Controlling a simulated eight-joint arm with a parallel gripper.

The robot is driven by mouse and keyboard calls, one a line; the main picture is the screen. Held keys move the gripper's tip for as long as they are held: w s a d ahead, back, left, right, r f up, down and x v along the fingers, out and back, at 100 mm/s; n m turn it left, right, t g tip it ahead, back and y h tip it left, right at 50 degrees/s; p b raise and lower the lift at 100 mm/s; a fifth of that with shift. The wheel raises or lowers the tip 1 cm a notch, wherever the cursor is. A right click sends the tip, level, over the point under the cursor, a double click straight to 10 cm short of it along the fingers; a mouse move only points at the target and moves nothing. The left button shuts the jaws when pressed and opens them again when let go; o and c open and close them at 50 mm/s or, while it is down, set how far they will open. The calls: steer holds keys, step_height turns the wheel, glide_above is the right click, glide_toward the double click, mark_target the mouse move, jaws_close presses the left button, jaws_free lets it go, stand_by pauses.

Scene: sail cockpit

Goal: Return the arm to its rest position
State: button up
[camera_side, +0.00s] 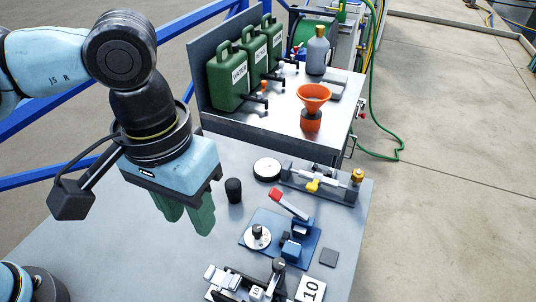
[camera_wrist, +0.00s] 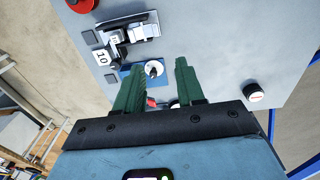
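My gripper (camera_side: 190,217) hangs above the left part of the grey workbench (camera_side: 90,215), its green fingers pointing down. In the wrist view my gripper (camera_wrist: 157,70) has its two fingers apart with nothing held between them. A small black cylinder (camera_side: 233,190) stands on the bench just right of the fingers, apart from them. Between the fingers in the wrist view lies the blue-based fixture with a round white dial (camera_wrist: 153,71), on the bench below.
The blue fixture has a red-handled lever (camera_side: 288,204). A valve rig (camera_side: 318,184) and a white disc (camera_side: 267,169) lie behind it; a clamp device (camera_side: 247,283) is in front. Green canisters (camera_side: 228,82), an orange funnel (camera_side: 313,97) and a grey bottle (camera_side: 318,52) stand on the rear shelf.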

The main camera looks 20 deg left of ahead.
steer(key=w+a+f+t, duration=0.1)
steer(key=w+a+t, duration=0.2)
steer(key=a, duration=0.9)
steer(key=w+a+f+t, duration=0.2)
steer(key=w+a+t, duration=0.2)
steer(key=a, duration=0.8)
steer(key=shift+w+a+f, duration=0.15)
steer(key=shift+w+a, duration=0.05)
steer(key=shift+w, duration=0.35)
